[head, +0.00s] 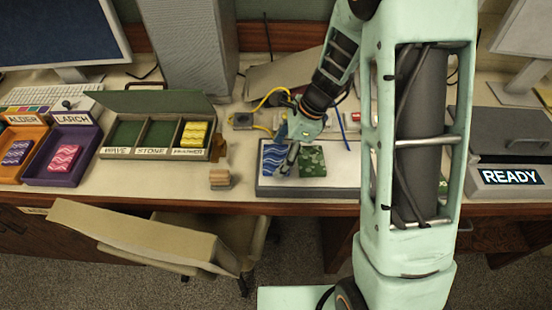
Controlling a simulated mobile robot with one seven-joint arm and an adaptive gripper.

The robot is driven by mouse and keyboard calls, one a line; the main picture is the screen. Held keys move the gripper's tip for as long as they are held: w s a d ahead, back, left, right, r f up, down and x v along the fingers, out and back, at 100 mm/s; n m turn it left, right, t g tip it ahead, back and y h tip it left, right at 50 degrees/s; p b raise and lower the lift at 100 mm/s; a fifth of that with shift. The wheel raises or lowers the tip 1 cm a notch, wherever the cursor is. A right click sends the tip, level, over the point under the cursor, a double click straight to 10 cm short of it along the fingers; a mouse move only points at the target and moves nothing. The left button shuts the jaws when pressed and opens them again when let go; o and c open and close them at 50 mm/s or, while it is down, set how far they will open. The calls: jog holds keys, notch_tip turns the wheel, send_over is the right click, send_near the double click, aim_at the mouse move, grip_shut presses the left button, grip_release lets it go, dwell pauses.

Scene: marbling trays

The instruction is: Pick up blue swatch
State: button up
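The blue swatch (272,158) has a wavy light pattern and lies on the left part of a pale, grey-edged tray (345,172) at the table's front. A green camouflage-patterned swatch (313,162) lies just right of it. My gripper (286,157) comes down from the upper right, with its fingers over the right edge of the blue swatch. The gripper hides part of that swatch. I cannot tell whether the fingers touch the swatch or how far apart they are.
An open box (152,151) labelled wave, stone and a third word holds a yellow swatch (193,135). Orange and purple trays (60,180) stand far left. A small wooden block (220,179) sits left of the pale tray. Cables lie behind. A grey machine (510,150) reads READY at right.

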jog(key=c, duration=0.7)
